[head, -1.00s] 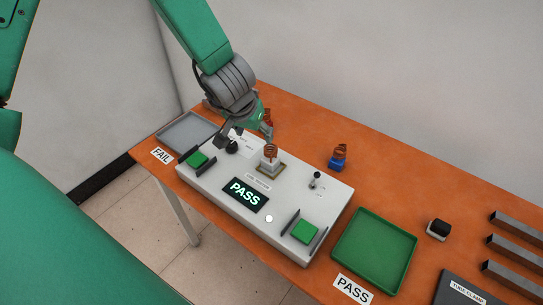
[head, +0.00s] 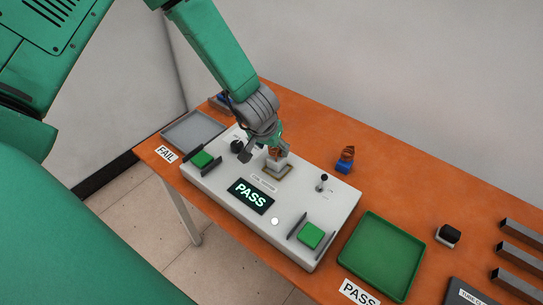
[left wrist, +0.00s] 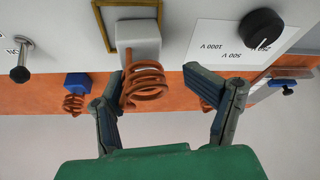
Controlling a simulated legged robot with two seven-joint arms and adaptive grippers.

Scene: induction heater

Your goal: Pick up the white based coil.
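The white based coil (head: 278,164) stands upright in the square socket of the white tester, its copper windings mostly behind my gripper in the head view. In the left wrist view the copper coil (left wrist: 146,88) points toward me from its pale base (left wrist: 138,38). My left gripper (head: 264,147) is open beside and over the coil. In the wrist view one finger is close by the coil's left side, contact unclear. The other finger stands clear to the right. My right gripper is not in view.
The tester (head: 240,178) has a lit PASS display (head: 251,196) and a black knob (left wrist: 262,30) near my gripper. A blue based coil (head: 344,165) stands behind it. A grey tray (head: 190,130) is at left, a green tray (head: 382,255) at right. Open table lies behind the tester.

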